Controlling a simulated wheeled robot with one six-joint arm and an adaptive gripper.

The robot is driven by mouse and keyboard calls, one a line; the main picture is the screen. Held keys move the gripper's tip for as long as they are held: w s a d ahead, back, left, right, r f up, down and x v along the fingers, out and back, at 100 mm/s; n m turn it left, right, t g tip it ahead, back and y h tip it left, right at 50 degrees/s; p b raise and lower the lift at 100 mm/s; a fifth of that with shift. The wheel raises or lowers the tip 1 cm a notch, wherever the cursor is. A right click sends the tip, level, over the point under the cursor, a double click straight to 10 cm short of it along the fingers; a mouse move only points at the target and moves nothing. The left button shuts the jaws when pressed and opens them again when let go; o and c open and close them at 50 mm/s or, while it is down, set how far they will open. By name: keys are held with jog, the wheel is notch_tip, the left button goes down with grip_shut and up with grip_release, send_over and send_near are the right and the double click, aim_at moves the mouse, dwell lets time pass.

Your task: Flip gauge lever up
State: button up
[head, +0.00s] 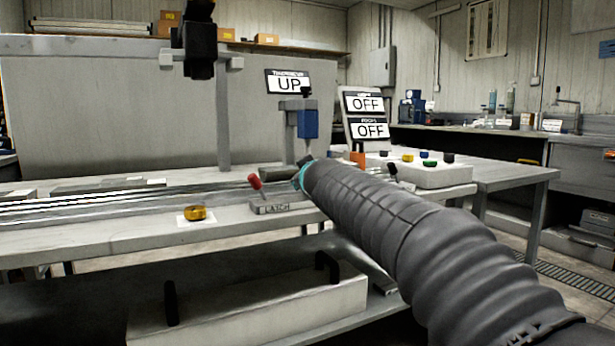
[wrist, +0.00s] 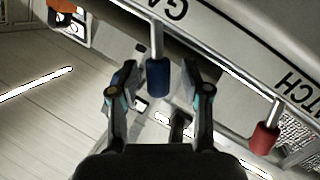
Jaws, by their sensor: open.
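The gauge lever (wrist: 158,76), a thin metal rod with a blue end, shows in the wrist view below a label that starts with "GA". My gripper (wrist: 160,67) is open, with one finger on each side of the blue end in the picture. I see no clear contact, and the depth between them is hard to judge. In the head view my arm's grey sleeve hides the gauge lever and most of the gripper.
A red-tipped lever (head: 255,182) on the latch block stands left of my arm; it also shows in the wrist view (wrist: 264,138). A yellow knob (head: 195,213) is on the bench further left. A sign reading "UP" (head: 289,83) and "OFF" signs (head: 368,117) stand behind.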

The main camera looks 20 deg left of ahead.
jog(key=v, duration=1.2)
dwell(0.3)
jog(key=d+f+m+g+h, duration=0.1)
jog(key=d+f+g+h, duration=0.2)
jog(key=f, duration=0.7)
jog(key=s+d+f+m+g+h+p, duration=0.1)
jog(key=s+d+f+h, duration=0.2)
jog(key=d, duration=0.4)
jog(key=s+d+f+m+g+p, duration=0.1)
jog(key=s+d+f+m, duration=0.15)
jog(key=d+f, duration=0.3)
jog(key=s+d+f+m+g+h+p, duration=0.1)
jog(key=s+d+f+m+g+p, duration=0.15)
jog(key=s+d, duration=0.6)
jog(key=s+d+f+m+g+h+p, duration=0.1)
jog(key=s+d+f+m+g+p, duration=0.15)
jog(key=s+d, duration=0.65)
jog(key=s+d+r+m+t+p, duration=0.1)
jog(key=s+d+r+m+p, duration=0.2)
jog(key=d, duration=0.4)
jog(key=shift+s+d+t+h+p, duration=0.25)
jog(key=shift+d+t+h+p, duration=0.05)
jog(key=shift+d+p, duration=0.1)
